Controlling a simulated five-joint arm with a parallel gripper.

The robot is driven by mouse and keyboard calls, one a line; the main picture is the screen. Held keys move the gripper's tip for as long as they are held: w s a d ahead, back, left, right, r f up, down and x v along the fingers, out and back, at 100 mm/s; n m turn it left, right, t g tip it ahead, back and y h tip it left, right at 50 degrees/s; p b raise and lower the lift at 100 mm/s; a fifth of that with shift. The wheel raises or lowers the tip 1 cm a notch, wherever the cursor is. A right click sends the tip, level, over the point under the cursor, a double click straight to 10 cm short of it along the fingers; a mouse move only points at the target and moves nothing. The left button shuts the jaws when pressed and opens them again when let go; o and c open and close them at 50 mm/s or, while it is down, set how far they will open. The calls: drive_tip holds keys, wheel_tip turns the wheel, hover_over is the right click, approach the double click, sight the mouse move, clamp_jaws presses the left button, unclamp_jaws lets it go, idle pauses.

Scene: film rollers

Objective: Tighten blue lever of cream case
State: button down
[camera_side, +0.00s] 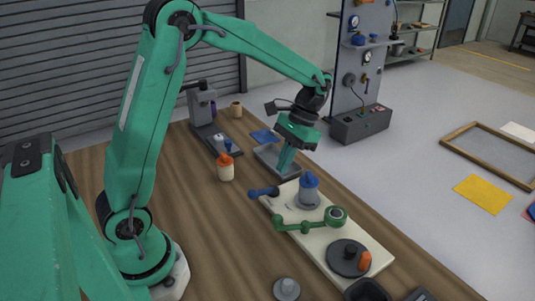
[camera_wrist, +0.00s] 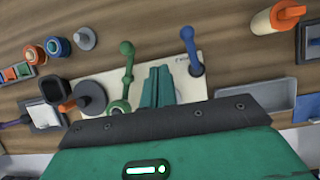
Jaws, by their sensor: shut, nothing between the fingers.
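The cream case (camera_side: 316,242) is a flat board lying on the wooden bench; it also shows in the wrist view (camera_wrist: 187,90). The blue lever (camera_side: 262,192) is at its far-left end, its ball end sticking out past the left edge. In the wrist view the blue lever (camera_wrist: 190,48) lies just right of my fingers. My gripper (camera_side: 286,168) is shut and empty, pointing down above the far end of the case, apart from the lever. In the wrist view its fingers (camera_wrist: 157,82) are together over the board, hiding part of it.
A blue-topped grey roller (camera_side: 308,187), a green lever (camera_side: 310,222) and a dark disc with an orange knob (camera_side: 348,258) sit on the case. A grey tray (camera_side: 268,153) is beyond it. An orange-capped cream bottle (camera_side: 225,168) stands left. Open bench lies at the near left.

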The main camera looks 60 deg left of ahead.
sight(252, 194)
drive_tip(key=c, duration=2)
unclamp_jaws()
drive_tip(key=shift+r, duration=0.1)
drive_tip(key=o, duration=0.4)
drive_tip(key=shift+a, duration=0.15)
drive_tip(key=o, duration=0.4)
drive_tip(key=shift+m+h, duration=0.4)
drive_tip(key=shift+h, duration=0.1)
drive_tip(key=s+a+f, duration=0.1)
drive_tip(key=a, duration=0.1)
drive_tip(key=s+a+f, duration=0.1)
drive_tip(key=a+f, duration=0.1)
drive_tip(key=s+a+f, duration=0.1)
drive_tip(key=a+f, duration=0.1)
drive_tip(key=shift+s+a, duration=0.1)
drive_tip(key=shift+s, duration=0.1)
drive_tip(key=shift+o, duration=0.2)
drive_tip(key=shift+f, duration=0.1)
drive_tip(key=shift+d+x, duration=0.15)
drive_tip(key=shift+x, duration=1.75)
drive_tip(key=shift+d+x, duration=0.1)
drive_tip(key=shift+x, duration=1.8)
drive_tip(key=shift+c, duration=0.2)
clamp_jaws()
